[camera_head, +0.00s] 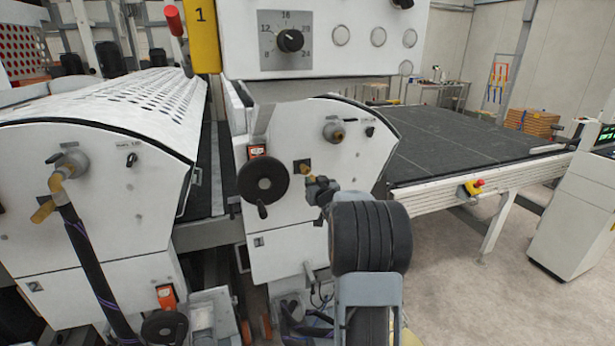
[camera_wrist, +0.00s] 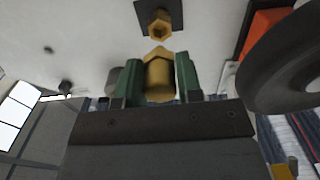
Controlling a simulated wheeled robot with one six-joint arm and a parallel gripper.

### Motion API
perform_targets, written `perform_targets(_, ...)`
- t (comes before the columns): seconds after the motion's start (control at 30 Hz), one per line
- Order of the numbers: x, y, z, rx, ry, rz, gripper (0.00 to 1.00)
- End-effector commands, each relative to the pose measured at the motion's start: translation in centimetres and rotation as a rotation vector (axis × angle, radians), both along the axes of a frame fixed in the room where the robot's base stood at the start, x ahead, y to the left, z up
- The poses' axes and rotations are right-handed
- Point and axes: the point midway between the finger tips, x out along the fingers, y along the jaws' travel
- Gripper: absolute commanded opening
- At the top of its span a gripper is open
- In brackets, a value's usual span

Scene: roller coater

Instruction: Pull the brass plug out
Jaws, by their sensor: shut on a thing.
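My gripper (camera_wrist: 158,82) is shut on the brass plug (camera_wrist: 159,76), a hexagonal-ended piece held between two green finger pads. Beyond it in the wrist view is a brass hexagonal socket (camera_wrist: 160,25) with an open hole, set on a dark square plate on the white machine panel. A gap shows between the plug's end and the socket, and the two look apart. In the head view my gripper (camera_head: 319,190) is close to the panel, just below and right of the brass fitting (camera_head: 305,169). The plug cannot be told clearly there.
A black handwheel (camera_head: 262,178) with a handle is close to the left of the gripper; it also shows in the wrist view (camera_wrist: 290,62). Another fitting (camera_head: 335,131) and a small black knob (camera_head: 370,132) are above right. A conveyor (camera_head: 450,145) extends to the right.

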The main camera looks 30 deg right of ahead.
Motion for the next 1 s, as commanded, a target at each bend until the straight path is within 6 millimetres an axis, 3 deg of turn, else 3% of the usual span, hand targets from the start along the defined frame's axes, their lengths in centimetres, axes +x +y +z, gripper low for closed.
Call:
perform_targets(0.6, -0.5, 0.1, 0.0, 0.000, -0.001, 0.000, 0.00)
perform_targets(1.0, -2.7, 0.6, 0.0, -0.001, -0.002, -0.001, 0.00)
